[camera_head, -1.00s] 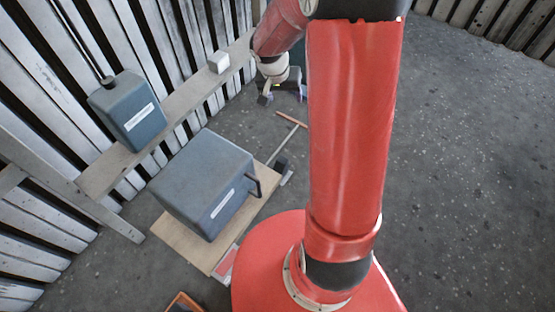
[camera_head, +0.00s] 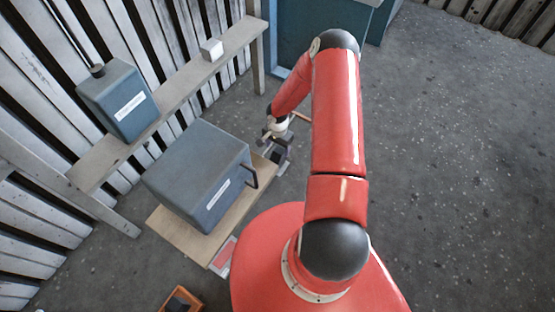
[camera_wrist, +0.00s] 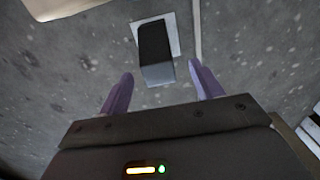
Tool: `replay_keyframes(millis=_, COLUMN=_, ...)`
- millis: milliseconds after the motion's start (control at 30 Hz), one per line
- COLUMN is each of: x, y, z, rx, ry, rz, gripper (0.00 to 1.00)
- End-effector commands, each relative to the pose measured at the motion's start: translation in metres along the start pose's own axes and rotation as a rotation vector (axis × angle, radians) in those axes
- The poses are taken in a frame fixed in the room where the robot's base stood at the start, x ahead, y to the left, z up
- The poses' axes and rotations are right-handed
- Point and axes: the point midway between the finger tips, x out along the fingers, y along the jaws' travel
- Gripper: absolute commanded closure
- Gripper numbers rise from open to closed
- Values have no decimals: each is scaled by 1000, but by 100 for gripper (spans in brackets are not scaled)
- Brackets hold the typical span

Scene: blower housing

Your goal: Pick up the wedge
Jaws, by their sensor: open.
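The wedge (camera_wrist: 155,45) appears to be the dark block with a lighter grey near end in the wrist view. It rests on a pale plate (camera_wrist: 175,33) on the floor. My gripper (camera_wrist: 162,83) is open, with its two purple fingers apart and nothing between them. The wedge lies just ahead of the fingertips, roughly centred between them. In the head view my gripper (camera_head: 276,142) hangs low beside the board, over the wedge's spot, and largely hides the wedge.
A big blue-grey housing (camera_head: 198,178) with a dark handle stands on a wooden board (camera_head: 180,238) left of my gripper. A shelf (camera_head: 170,100) holds a canister (camera_head: 120,100) and a white cube (camera_head: 211,49). An orange crate (camera_head: 182,301) is at the bottom. The right floor is clear.

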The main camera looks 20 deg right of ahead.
Motion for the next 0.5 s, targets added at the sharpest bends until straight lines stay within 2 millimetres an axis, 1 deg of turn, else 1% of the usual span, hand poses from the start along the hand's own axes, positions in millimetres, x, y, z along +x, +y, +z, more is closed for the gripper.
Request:
replay_keyframes(millis=300, x=45, y=3, z=7, rx=-2, ry=-2, rz=1, gripper=35)
replay_keyframes(millis=400, x=53, y=3, z=7, rx=-2, ry=-1, rz=1, gripper=35)
replay_keyframes(millis=500, x=54, y=3, z=6, rx=-3, ry=0, rz=1, gripper=35)
